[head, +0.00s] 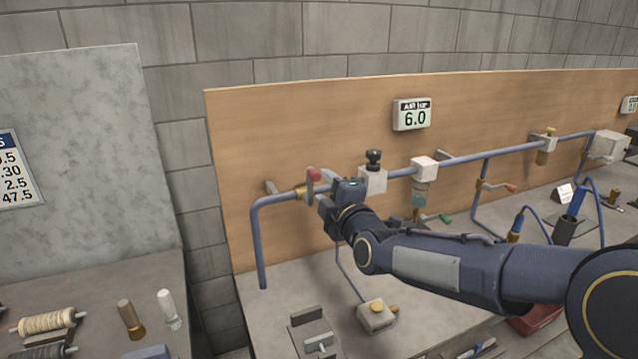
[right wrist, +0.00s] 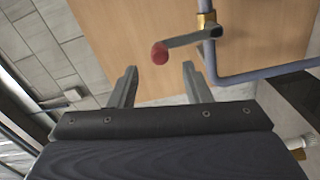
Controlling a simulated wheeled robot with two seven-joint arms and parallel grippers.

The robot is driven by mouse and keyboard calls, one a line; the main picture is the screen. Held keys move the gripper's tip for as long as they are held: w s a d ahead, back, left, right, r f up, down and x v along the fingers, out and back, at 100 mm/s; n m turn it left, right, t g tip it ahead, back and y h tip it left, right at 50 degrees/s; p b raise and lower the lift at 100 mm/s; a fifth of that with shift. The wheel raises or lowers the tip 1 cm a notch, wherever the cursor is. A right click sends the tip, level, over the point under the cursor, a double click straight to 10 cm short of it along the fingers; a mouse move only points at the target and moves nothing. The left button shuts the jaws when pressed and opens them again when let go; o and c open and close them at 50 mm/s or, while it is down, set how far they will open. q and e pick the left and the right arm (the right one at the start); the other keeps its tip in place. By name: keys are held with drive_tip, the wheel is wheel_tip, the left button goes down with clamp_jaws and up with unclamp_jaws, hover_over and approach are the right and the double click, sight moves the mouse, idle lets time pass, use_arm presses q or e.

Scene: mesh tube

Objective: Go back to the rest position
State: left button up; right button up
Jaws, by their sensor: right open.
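My right gripper (head: 318,190) is at the left end of the blue air pipe in the head view, its arm coming in from the right. In the right wrist view its two fingers (right wrist: 158,85) are apart with nothing between them. The red-tipped valve lever (right wrist: 160,53) is just beyond the fingertips, and a gap shows between them. The lever's red end (head: 314,174) also shows in the head view, beside the brass valve body (head: 300,193). My left gripper is not in either view.
The blue pipe (head: 257,240) runs along a wooden board (head: 300,120) with a gauge (head: 412,115) reading 6.0. A grey regulator with a black knob (head: 374,160) is close behind my right gripper.

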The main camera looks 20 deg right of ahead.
drive_tip(key=shift+s, duration=1.1)
